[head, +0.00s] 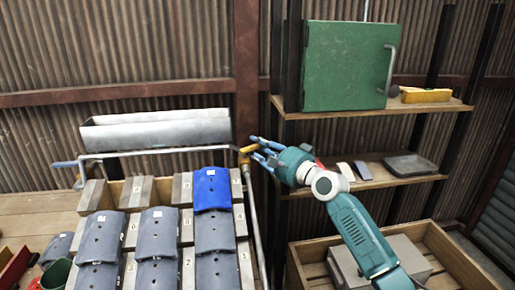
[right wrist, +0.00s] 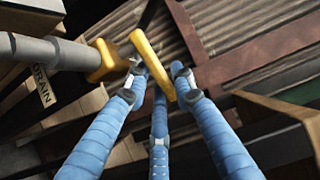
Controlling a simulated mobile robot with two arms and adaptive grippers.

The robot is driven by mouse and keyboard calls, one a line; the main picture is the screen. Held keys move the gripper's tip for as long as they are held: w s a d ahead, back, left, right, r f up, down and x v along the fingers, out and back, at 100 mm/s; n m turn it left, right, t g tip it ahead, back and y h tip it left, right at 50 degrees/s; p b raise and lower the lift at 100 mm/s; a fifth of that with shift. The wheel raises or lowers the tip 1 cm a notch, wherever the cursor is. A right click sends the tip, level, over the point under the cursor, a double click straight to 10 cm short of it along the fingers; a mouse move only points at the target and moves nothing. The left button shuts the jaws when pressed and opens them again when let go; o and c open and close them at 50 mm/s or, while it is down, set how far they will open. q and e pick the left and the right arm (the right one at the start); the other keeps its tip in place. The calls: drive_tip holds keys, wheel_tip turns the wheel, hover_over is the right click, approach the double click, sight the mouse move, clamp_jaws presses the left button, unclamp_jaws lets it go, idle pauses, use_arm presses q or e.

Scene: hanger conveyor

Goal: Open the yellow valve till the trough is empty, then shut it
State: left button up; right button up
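The yellow valve (head: 244,156) sits at the right end of a pale pipe in the head view. In the right wrist view its yellow body (right wrist: 106,62) is on a grey pipe, and its flat yellow lever (right wrist: 152,66) slants between the fingers. My right gripper (head: 262,152) reaches the valve from the right. Its blue fingertips (right wrist: 158,76) lie on both sides of the lever; whether they press on it is unclear. A long grey trough-like piece (head: 155,133) lies behind the pipe, and its contents cannot be made out. My left gripper is not in view.
A blue handle (head: 64,164) is at the pipe's left end. A shelf (head: 300,104) holds a green cabinet (head: 345,66). A wooden crate (head: 300,262) stands below my right arm.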

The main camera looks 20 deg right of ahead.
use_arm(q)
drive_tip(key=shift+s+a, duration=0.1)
use_arm(e)
drive_tip(key=v, duration=1.2)
drive_tip(key=shift+c, duration=0.5)
